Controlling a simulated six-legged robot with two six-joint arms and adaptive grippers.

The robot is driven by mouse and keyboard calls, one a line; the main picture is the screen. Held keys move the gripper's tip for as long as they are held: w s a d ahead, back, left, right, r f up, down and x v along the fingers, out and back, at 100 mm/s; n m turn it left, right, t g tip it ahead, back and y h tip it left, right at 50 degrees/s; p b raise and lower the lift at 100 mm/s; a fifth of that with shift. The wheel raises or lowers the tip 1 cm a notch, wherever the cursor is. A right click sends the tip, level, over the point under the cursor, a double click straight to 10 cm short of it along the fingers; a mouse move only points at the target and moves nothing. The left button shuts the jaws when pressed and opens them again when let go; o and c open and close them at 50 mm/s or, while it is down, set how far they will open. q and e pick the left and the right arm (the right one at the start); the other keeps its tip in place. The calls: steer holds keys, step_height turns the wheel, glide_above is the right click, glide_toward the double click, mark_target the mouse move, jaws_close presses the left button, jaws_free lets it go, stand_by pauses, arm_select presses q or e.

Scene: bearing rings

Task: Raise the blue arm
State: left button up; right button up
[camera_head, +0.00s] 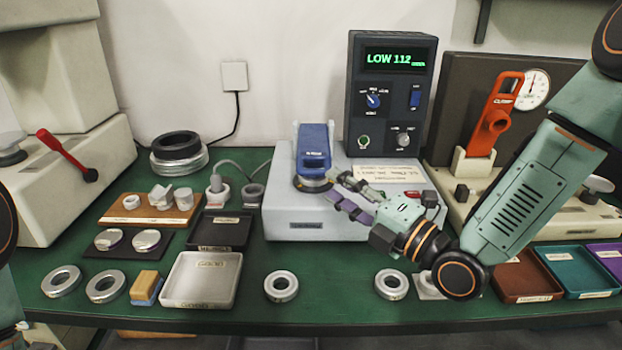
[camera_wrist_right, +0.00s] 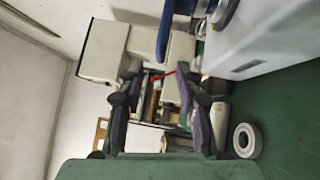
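The blue arm (camera_head: 315,150) is on top of the pale grey box (camera_head: 310,215), left of the dark display unit. Its near, lower end is over a round metal piece (camera_head: 312,185); I cannot tell whether they touch. My right gripper (camera_head: 340,190) is just right of that lower end, low over the box top. In the right wrist view its two fingers (camera_wrist_right: 160,80) stand apart with nothing between them. A blue strip, probably part of the blue arm (camera_wrist_right: 165,30), shows above the fingers there. My left gripper is out of view.
The display unit (camera_head: 388,95) reads LOW 112. An orange lever (camera_head: 494,115) stands on the right-hand device, and a red lever (camera_head: 62,152) on the left machine. Trays, including a grey one (camera_head: 201,303), and several metal rings lie along the front of the green table (camera_head: 335,310).

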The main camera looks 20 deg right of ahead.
mark_target(318, 175)
steer(key=shift+x, duration=0.9)
steer(key=shift+b+x, duration=0.55)
steer(key=shift+x, duration=1.75)
steer(key=shift+d, duration=0.1)
jaws_close()
